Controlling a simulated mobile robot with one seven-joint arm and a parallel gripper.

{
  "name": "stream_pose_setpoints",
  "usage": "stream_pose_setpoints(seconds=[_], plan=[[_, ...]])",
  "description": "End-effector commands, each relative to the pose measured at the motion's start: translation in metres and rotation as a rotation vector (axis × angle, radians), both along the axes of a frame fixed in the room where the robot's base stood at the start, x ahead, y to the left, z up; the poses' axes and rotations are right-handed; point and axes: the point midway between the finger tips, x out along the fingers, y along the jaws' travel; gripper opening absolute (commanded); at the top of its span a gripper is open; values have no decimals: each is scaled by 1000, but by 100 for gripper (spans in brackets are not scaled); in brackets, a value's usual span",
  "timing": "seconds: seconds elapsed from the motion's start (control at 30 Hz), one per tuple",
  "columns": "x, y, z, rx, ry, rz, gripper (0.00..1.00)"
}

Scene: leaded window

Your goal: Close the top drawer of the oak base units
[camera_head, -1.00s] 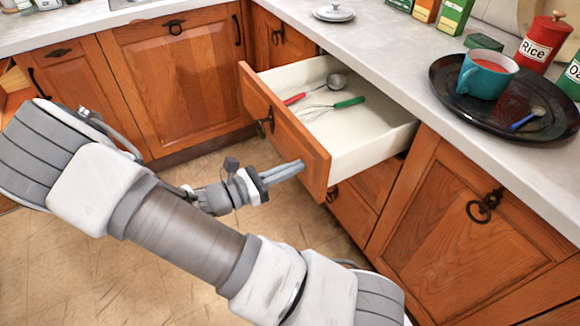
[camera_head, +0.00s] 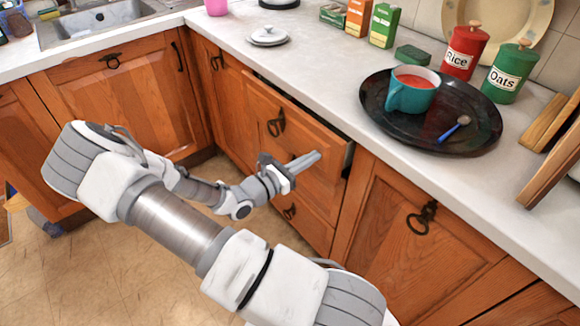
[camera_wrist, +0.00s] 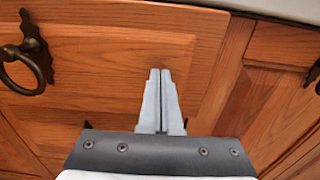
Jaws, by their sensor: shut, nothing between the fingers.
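The top drawer (camera_head: 300,128) of the oak base units has a wood front with a dark ring handle (camera_head: 276,122). Its front is almost in line with the neighbouring doors. A dark gap shows along its top and right edges, and its inside is hidden. My gripper (camera_head: 317,156) is shut and empty, with its fingertips at the right part of the drawer front. In the wrist view, the closed fingers (camera_wrist: 160,75) point at the drawer panel (camera_wrist: 110,65), right of the ring handle (camera_wrist: 24,58). I cannot tell for sure whether they touch it.
The worktop (camera_head: 320,70) above carries a black tray (camera_head: 375,120) with a teal mug (camera_head: 411,92) and a spoon. Red and green canisters stand behind it. A lower drawer (camera_head: 300,213) and a cupboard door (camera_head: 410,225) adjoin. The floor (camera_head: 120,265) in front looks clear.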

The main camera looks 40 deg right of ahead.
Motion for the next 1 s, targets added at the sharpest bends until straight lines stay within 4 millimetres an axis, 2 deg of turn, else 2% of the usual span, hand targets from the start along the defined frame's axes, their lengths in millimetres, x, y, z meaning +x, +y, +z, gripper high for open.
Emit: stream_pose_setpoints(seconds=[0.1, 0.33, 0.6, 1.0], plan=[[0, -23, 1, -2, 1, -4, 0], [1, -47, 0, -1, -1, -2, 0], [3, -55, 1, -2, -2, 0, 0], [4, -56, 2, -4, -2, 1, 0]])
